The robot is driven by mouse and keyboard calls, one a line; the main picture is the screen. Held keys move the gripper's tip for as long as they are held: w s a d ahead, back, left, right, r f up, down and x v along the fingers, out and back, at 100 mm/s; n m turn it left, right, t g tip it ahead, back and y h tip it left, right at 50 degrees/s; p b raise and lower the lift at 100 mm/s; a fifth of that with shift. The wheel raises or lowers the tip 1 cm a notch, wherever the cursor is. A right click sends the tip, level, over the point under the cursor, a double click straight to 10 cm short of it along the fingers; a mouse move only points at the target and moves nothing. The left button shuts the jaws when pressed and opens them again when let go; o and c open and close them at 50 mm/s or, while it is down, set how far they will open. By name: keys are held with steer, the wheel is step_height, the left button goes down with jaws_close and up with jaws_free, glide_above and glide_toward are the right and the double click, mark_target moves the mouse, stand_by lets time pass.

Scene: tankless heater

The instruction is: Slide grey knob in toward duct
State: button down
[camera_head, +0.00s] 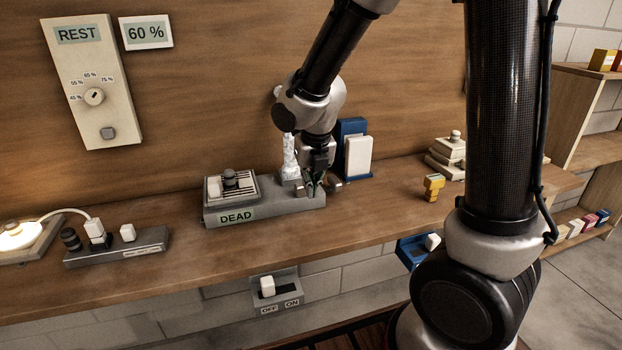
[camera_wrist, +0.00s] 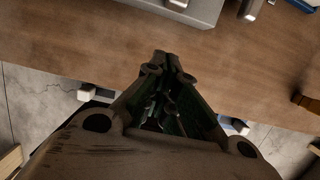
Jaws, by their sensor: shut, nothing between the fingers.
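A low grey unit (camera_head: 265,209) labelled DEAD sits on the wooden counter and carries a silver foil duct (camera_head: 289,158) rising from its right part. A small grey knob (camera_head: 335,186) shows at the unit's right end, just right of my gripper (camera_head: 311,190). My gripper points down in front of the unit's right part, shut and empty, and hides some of it. In the wrist view the gripper's fingertips (camera_wrist: 160,60) are together over bare counter. The unit's edge (camera_wrist: 195,12) and the knob (camera_wrist: 250,10) lie at the top of that view, apart from the fingers.
A blue holder with a white block (camera_head: 357,157) stands behind right. A yellow piece (camera_head: 432,187) sits farther right on the counter. A grey strip with white switches (camera_head: 118,247) lies left. An OFF/ON switch (camera_head: 268,286) hangs below the counter edge. Counter front is mostly clear.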

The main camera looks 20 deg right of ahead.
mark_target(300, 190)
steer(key=x, duration=0.6)
steer(key=shift+s, duration=0.15)
steer(key=w, duration=0.3)
steer(key=shift+w, duration=0.6)
